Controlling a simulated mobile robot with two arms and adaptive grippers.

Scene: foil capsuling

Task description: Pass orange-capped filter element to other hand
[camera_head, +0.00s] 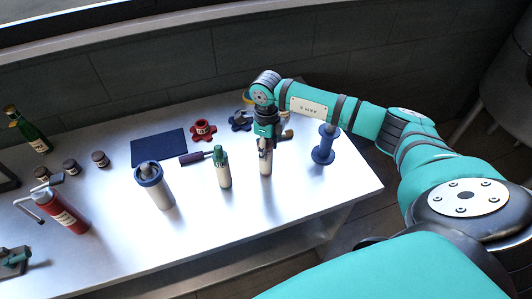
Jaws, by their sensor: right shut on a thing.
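My right gripper (265,147) reaches down over the right part of the table, with its arm coming in from the right. It is shut on the upper end of a pale cylinder, which I take for the filter element (266,166). The element is upright, and its lower end is at or just above the tabletop; I cannot tell which. Its cap is mostly hidden by the fingers, so the orange colour cannot be confirmed. My left gripper does not show.
On the table (110,225), a green-topped cylinder (223,170) stands just left of the held element. A larger blue-rimmed canister (155,187) is farther left, near a red extinguisher-like bottle (64,213). A blue spool (323,146) stands to the right. The front right tabletop is clear.

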